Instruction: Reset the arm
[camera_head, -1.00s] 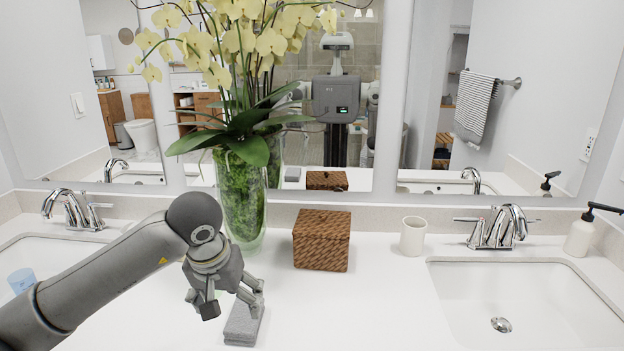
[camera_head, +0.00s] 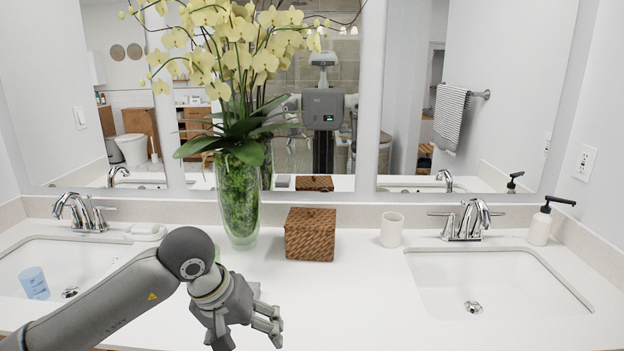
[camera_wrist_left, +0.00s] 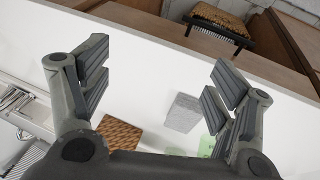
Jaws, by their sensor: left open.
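My left arm comes in from the left in the head view, with its gripper (camera_head: 248,332) low over the front of the white counter (camera_head: 350,300). The gripper is open and empty. The left wrist view shows its two fingers (camera_wrist_left: 160,85) spread wide with bare counter between them. A grey folded stack (camera_wrist_left: 183,112) lies on the counter beyond the fingers, apart from them. In the head view that stack is mostly hidden behind the gripper. My right gripper is not in view.
A brown woven box (camera_head: 310,236), a vase of yellow orchids (camera_head: 238,200) and a cream cup (camera_head: 391,230) stand along the back. A blue cup (camera_head: 33,283) is in the left sink. The right sink (camera_head: 500,280) is empty. The counter's middle is clear.

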